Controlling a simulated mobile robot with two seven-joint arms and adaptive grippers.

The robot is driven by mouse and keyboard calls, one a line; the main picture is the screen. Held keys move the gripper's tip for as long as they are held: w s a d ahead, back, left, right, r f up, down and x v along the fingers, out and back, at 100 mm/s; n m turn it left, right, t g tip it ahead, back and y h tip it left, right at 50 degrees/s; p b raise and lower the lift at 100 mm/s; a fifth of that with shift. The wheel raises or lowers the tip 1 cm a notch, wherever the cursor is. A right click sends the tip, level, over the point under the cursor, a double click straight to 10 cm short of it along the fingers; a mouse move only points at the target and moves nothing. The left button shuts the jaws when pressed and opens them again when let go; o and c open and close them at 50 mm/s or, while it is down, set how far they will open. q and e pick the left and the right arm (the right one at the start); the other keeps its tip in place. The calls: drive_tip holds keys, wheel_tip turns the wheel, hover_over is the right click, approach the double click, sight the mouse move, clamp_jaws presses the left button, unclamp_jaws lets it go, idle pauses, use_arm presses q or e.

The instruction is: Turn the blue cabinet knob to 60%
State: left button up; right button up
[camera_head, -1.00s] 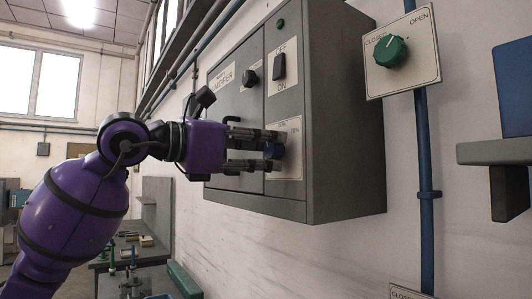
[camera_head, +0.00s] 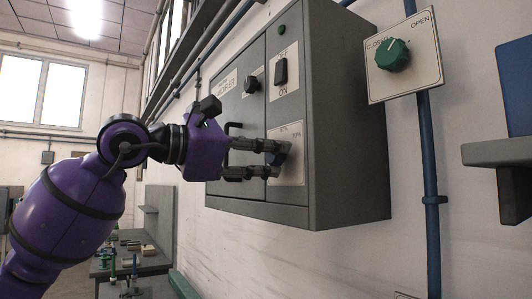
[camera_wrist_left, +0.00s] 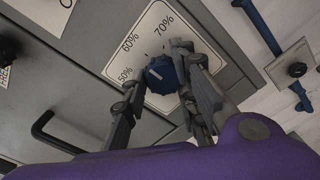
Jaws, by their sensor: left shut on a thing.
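The blue knob (camera_wrist_left: 160,76) sits on a white scale plate (camera_wrist_left: 125,62) on the grey cabinet (camera_head: 345,110). The plate shows 50%, 60% and 70% around the knob in the left wrist view. My left gripper (camera_head: 281,160) is shut on the blue knob, one finger on each side. In the head view the fingers partly cover the knob. I cannot tell exactly which mark the knob points at. My right gripper is not in view.
A black switch (camera_head: 281,71) marked OFF and ON and a black knob (camera_head: 251,85) are above on the cabinet. A black handle (camera_wrist_left: 52,130) is close to the gripper. A green knob (camera_head: 393,55) on a plate is to the right. A grey shelf (camera_head: 497,153) juts out at far right.

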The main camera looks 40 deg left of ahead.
use_arm(q)
drive_tip(key=shift+s+a+r, duration=0.15)
drive_tip(key=shift+a+r, duration=0.1)
drive_tip(key=shift+r, duration=0.25)
drive_tip(key=o, duration=1)
drive_tip(key=shift+w+f, duration=0.2)
drive_tip(key=shift+d, duration=0.1)
drive_tip(key=shift+s+f, duration=0.1)
drive_tip(key=v, duration=1.2)
